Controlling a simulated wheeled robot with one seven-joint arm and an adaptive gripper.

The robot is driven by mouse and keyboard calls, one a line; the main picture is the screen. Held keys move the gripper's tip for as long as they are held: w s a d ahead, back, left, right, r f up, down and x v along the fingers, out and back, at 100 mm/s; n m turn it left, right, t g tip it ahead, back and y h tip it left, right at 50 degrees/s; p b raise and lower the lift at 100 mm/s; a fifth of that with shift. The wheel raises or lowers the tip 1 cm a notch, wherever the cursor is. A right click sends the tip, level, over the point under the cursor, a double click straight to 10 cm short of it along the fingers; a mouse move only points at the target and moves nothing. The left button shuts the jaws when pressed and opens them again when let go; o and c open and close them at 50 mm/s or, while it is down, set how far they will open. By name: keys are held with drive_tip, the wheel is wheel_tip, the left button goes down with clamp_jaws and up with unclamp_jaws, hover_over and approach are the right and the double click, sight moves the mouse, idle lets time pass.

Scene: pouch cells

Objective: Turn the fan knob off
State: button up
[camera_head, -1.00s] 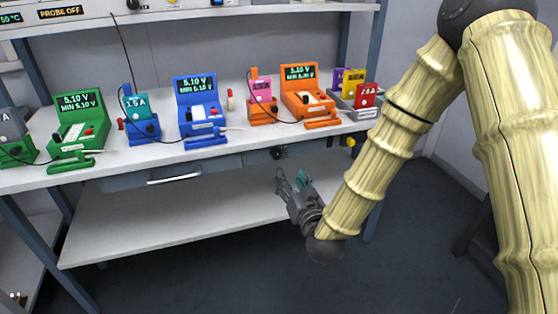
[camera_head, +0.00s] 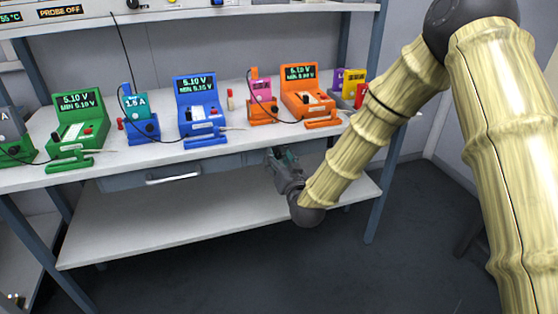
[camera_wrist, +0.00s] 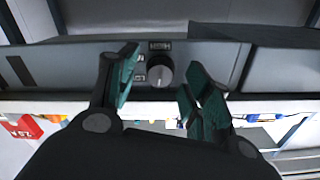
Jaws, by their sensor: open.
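The knob (camera_wrist: 159,72) is round and dark grey with a pale pointer mark, on a grey panel under the bench top. In the wrist view it shows between my fingertips, a little beyond them. Small labels are beside and by it, too small to read surely. My gripper (camera_wrist: 158,80) is open and empty, its two teal-padded fingers on either side of the knob in that view. I cannot tell whether a finger touches it. In the head view my gripper (camera_head: 283,155) is just below the bench's front edge and hides the knob.
The bench top (camera_head: 160,158) holds a green tester (camera_head: 78,122), a blue tester (camera_head: 199,110) and an orange tester (camera_head: 306,92), with cables near the front edge. A drawer handle (camera_head: 173,175) is left of my gripper. The lower shelf (camera_head: 180,220) is bare.

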drive_tip(key=c, duration=1.1)
drive_tip(key=shift+o, duration=0.2)
drive_tip(key=shift+n, duration=0.3)
drive_tip(key=shift+n+p, duration=0.4)
drive_tip(key=shift+n, duration=0.2)
drive_tip(key=o, duration=1.1)
drive_tip(key=shift+c, duration=0.2)
drive_tip(key=shift+s, duration=0.1)
drive_tip(key=v, duration=1.2)
